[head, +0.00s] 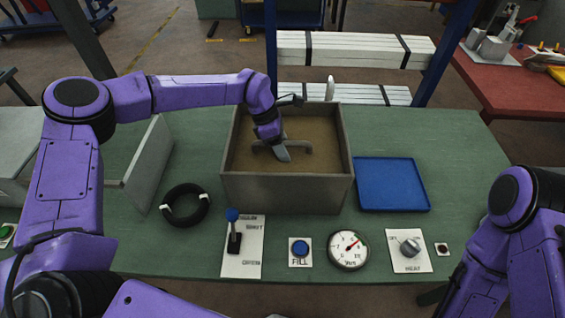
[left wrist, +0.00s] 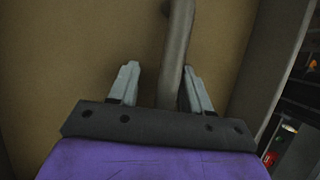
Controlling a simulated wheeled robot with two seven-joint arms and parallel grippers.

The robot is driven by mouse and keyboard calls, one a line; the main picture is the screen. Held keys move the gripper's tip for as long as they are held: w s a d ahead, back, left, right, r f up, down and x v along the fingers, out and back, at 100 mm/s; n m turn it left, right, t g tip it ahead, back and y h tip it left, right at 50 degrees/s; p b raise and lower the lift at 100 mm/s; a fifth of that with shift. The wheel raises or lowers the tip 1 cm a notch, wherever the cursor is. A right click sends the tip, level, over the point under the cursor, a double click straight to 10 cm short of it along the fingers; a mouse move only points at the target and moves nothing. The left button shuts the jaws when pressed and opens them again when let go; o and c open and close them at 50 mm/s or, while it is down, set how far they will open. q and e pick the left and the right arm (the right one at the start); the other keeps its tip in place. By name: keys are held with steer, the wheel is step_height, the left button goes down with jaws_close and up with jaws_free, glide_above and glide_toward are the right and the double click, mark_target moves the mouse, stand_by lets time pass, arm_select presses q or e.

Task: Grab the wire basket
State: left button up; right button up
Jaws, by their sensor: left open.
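I do not see a whole wire basket. A grey bar, perhaps a handle (head: 299,149), shows inside a grey open-topped box (head: 287,193) with a brown inside. My left gripper (head: 279,152) reaches down into the box from above, at this bar. In the left wrist view, the left gripper's (left wrist: 158,72) two fingers are open, with the grey bar (left wrist: 175,50) running between them, nearer the right finger. I cannot tell whether they touch it. My right gripper is out of view; only part of that arm shows at the lower right.
A blue tray (head: 393,185) lies right of the box. A black coil (head: 185,205) lies to its left. In front are a blue-knobbed lever (head: 233,230), a FILL button (head: 300,249), a dial gauge (head: 348,250) and a rotary knob (head: 409,247). A grey panel (head: 147,165) stands at left.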

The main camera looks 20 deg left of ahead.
arm_select(q)
steer(key=shift+s, duration=0.15)
jaws_close()
steer(key=shift+r, duration=0.1)
